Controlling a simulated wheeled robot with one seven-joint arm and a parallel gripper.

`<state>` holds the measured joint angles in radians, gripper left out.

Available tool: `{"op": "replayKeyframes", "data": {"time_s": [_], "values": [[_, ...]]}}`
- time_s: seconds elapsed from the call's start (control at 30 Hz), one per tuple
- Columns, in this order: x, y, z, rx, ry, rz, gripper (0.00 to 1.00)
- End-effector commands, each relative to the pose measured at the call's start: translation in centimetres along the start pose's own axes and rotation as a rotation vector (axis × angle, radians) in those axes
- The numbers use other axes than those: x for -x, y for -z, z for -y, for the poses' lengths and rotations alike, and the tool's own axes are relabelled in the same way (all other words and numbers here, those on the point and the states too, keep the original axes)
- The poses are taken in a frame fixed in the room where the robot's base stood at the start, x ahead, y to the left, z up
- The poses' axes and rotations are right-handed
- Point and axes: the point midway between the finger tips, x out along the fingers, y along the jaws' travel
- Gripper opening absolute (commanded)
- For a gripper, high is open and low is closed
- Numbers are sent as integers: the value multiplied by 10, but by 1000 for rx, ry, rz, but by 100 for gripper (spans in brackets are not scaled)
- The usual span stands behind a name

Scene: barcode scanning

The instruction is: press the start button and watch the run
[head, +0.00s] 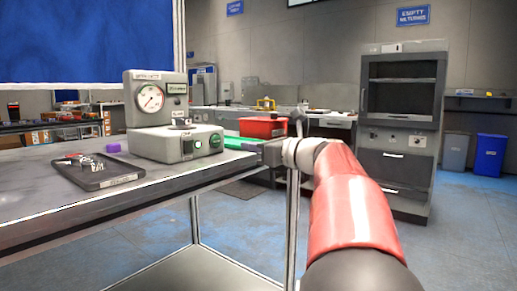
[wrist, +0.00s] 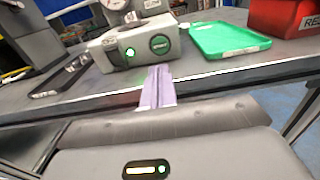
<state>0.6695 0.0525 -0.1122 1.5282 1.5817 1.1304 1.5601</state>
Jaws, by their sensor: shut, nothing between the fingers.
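The start button (wrist: 160,44) is a round green button with lettering on the front of a grey control box (wrist: 110,62). A small green lamp (wrist: 130,52) glows to its left. In the head view the control box (head: 160,148) stands near the table's edge, with a dial gauge (head: 151,98) on the unit behind it. My gripper (wrist: 158,74) is shut and empty. In the wrist view its pale fingers point toward the box, just below the button; I cannot tell whether they touch the box. In the head view the fingertips are not clear.
A dark tray (head: 120,181) with small metal parts lies left on the table (head: 40,200), near a purple block (head: 113,148). A green tray (wrist: 228,40) and a red bin (wrist: 290,15) are right of the box. A grey cabinet (head: 400,140) stands behind; blue floor is open.

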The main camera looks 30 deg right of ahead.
Motion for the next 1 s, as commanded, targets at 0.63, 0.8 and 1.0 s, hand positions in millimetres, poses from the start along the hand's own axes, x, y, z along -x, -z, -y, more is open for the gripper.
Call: {"op": "replayKeyframes", "data": {"time_s": [0.63, 0.8, 1.0], "values": [[-92, 0, 0, 0, 1, 0, 0], [-92, 0, 0, 0, 1, 0, 0], [-95, -1, 0, -1, 0, -1, 0]]}}
